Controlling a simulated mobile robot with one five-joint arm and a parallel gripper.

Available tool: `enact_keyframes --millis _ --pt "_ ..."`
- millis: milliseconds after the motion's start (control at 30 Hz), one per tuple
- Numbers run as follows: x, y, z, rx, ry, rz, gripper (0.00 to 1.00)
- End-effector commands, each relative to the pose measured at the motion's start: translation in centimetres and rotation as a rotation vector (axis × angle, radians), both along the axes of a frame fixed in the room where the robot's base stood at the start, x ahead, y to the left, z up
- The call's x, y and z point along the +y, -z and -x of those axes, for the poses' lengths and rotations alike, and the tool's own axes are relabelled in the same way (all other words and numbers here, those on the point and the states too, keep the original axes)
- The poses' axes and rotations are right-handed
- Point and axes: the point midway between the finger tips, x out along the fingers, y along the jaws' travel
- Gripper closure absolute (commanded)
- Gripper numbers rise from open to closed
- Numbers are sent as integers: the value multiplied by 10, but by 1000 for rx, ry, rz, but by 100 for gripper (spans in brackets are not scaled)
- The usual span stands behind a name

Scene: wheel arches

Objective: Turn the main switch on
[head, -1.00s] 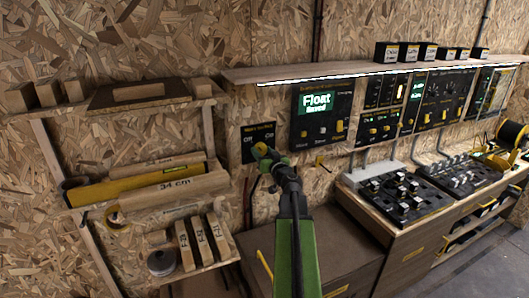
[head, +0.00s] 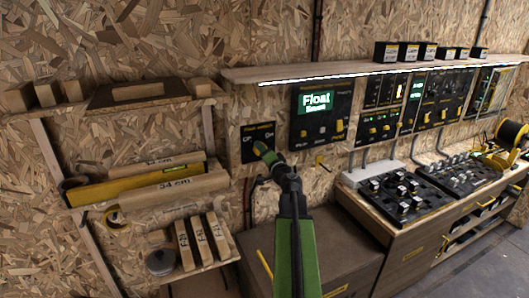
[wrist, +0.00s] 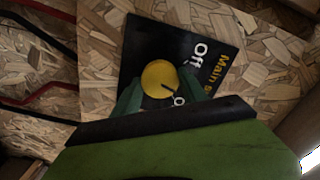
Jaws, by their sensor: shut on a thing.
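The main switch is a black panel (head: 248,134) on the chipboard wall, left of the screen that reads "Float". It has an Off and an On label and a yellow round knob. In the wrist view the yellow knob (wrist: 160,79) sits between the two green fingertips of my gripper (wrist: 158,95), with a dark pointer mark towards its lower right side. The panel also shows in the wrist view (wrist: 147,37), turned sideways. In the head view my gripper (head: 264,152) is at the panel and hides most of the knob. My gripper is shut on the knob.
A control panel with a lit screen (head: 320,112) is just right of the switch. A wooden shelf (head: 340,72) with a light strip runs above. Planks and a yellow level (head: 125,187) lie on a rack at left. A brown cabinet (head: 320,262) stands below.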

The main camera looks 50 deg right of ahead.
Motion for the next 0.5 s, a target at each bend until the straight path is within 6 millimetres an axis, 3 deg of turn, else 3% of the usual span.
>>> enact_keyframes --millis 500 --pt "-2 1 2 -147 6 -364 90"
